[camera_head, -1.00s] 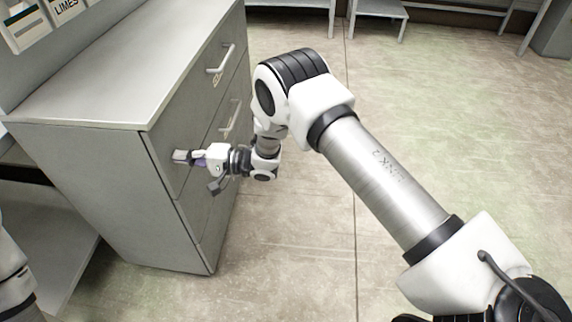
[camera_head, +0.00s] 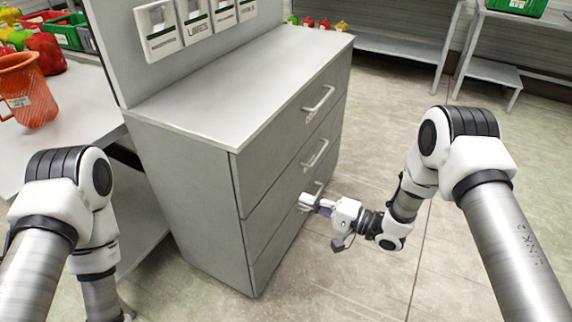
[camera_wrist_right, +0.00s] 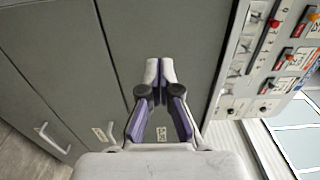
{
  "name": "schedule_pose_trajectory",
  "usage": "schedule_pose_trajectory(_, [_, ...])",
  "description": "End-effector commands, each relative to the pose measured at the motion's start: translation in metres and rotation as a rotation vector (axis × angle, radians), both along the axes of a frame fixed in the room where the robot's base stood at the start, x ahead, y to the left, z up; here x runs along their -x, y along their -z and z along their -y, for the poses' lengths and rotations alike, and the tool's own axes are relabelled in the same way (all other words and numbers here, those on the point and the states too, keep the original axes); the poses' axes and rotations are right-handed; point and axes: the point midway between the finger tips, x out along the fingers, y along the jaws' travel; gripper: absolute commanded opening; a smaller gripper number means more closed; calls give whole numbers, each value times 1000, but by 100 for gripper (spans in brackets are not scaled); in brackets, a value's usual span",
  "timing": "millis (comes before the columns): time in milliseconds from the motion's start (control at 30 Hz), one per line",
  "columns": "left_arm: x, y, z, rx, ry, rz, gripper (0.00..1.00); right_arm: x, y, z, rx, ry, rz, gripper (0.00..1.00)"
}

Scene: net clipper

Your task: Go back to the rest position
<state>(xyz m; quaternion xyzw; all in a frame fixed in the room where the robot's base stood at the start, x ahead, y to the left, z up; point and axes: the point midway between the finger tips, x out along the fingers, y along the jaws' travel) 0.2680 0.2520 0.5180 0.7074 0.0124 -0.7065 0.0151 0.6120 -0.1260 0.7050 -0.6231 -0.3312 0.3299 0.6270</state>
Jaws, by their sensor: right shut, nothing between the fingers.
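My right gripper (camera_head: 312,203) is in front of the grey drawer cabinet (camera_head: 190,195), low beside its drawer fronts. It is shut and empty. In the right wrist view my right gripper (camera_wrist_right: 160,72) shows its two fingertips together, with the cabinet's grey front (camera_wrist_right: 60,60) behind them. I cannot tell whether the fingertips touch the cabinet. My left arm comes in at the left of the head view, bent downward, and its gripper is out of the picture.
The cabinet's drawers are closed, with handles (camera_head: 318,99) sticking out. Metal shelving (camera_head: 400,47) is at the back. The floor (camera_head: 470,110) right of the cabinet is clear.

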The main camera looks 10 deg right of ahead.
Motion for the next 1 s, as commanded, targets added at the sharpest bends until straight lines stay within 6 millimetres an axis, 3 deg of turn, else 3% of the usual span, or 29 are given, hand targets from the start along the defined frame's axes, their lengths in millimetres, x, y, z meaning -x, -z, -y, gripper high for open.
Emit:
schedule_pose_trajectory(167, [0, 0, 0, 0, 0, 0, 50, 3, 6, -3, 2, -6, -10, 0])
schedule_pose_trajectory(267, [0, 0, 0, 0, 0, 0, 50, 28, 31, -10, 3, 21, -116, 0])
schedule_pose_trajectory(367, [0, 0, 0, 0, 0, 0, 50, 67, 87, 4, 178, 174, -276, 0])
schedule_pose_trajectory(400, [0, 0, 0, 0, 0, 0, 50, 89, 112, 15, 310, 222, -322, 0])
schedule_pose_trajectory(500, [0, 0, 0, 0, 0, 0, 50, 155, 160, 48, 670, 248, -426, 0])
schedule_pose_trajectory(600, [0, 0, 0, 0, 0, 0, 50, 220, 184, 78, 974, 161, -508, 0])
schedule_pose_trajectory(800, [0, 0, 0, 0, 0, 0, 50, 322, 189, 121, 1375, -173, -602, 0])
schedule_pose_trajectory(933, [0, 0, 0, 0, 0, 0, 50, 347, 188, 129, 1498, -429, -519, 0])
schedule_pose_trajectory(1000, [1, -35, 0, 0, 0, -2, 50, 345, 152, 129, 1505, -448, -494, 0])
